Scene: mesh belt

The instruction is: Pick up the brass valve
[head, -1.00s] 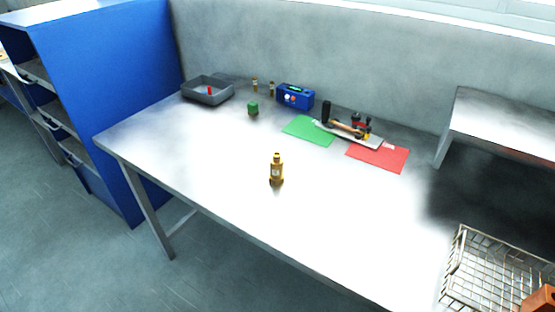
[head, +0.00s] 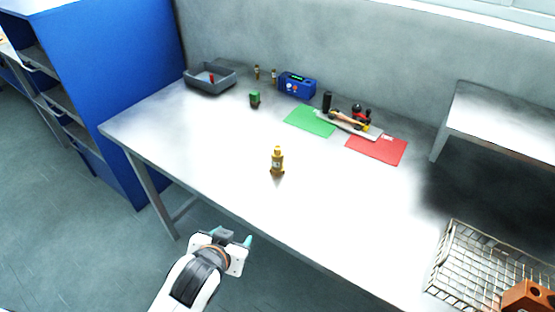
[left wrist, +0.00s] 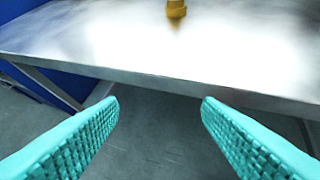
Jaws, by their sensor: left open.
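The brass valve (head: 277,161) stands upright on the bare metal table, near the middle of the head view. Its lower part also shows at the top of the left wrist view (left wrist: 176,9), cut off by the picture's edge. My left gripper (head: 231,238) is in front of the table's near edge, short of the valve and apart from it. In the left wrist view its two teal fingers (left wrist: 160,108) are spread wide with nothing between them. My right gripper is not in view.
The table (head: 215,150) is clear around the valve. Behind it are a grey tray (head: 211,87), a green block (head: 255,98), a blue device (head: 297,85), a green mat (head: 303,121) and a red mat (head: 377,150). A wire basket (head: 462,262) sits at the right.

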